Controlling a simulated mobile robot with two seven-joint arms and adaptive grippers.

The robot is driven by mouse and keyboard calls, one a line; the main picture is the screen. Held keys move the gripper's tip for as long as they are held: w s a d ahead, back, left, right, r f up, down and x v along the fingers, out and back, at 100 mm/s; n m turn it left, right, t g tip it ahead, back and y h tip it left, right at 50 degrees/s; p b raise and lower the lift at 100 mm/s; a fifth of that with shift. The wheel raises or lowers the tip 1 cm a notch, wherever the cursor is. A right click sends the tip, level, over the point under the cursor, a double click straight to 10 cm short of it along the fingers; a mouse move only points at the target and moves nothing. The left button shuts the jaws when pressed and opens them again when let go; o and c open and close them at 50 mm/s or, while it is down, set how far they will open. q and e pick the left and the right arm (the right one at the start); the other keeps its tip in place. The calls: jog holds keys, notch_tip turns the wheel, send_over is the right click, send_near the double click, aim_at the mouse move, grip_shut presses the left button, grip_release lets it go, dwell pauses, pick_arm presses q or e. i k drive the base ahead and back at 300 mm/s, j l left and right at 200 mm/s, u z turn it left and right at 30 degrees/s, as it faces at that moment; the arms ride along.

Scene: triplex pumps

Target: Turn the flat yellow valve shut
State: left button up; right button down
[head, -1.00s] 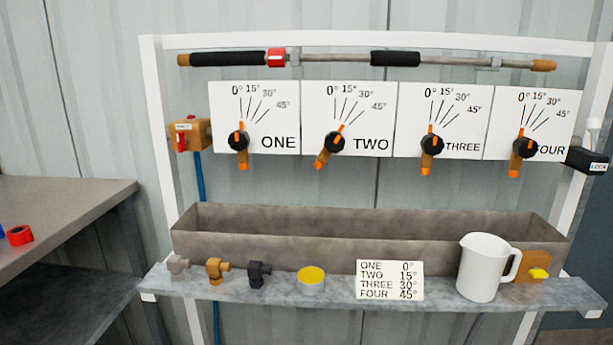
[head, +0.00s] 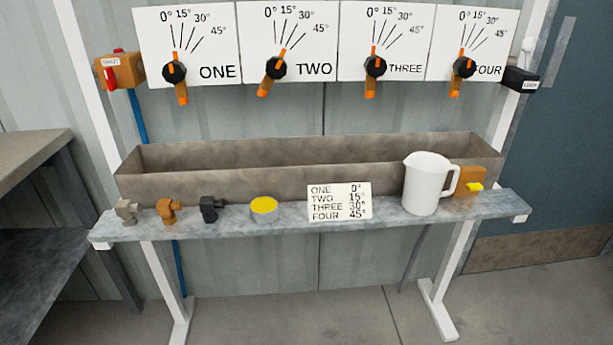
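The flat yellow valve (head: 475,187) sits on an orange-brown block (head: 468,177) at the right end of the trough, just above the shelf. It is small, and its exact turn angle is hard to tell. The white jug (head: 427,184) stands just left of it, with its handle close to the block. Neither of my grippers shows in the head view.
A grey shelf (head: 285,226) in front of the trough (head: 300,152) holds small fittings, a yellow-topped tin (head: 264,208) and a card (head: 339,201). Dials with orange handles (head: 181,92) hang above. A workbench (head: 30,160) stands at left. The floor in front is clear.

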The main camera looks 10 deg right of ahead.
aim_at(471, 185)
jog(key=z, duration=1.3)
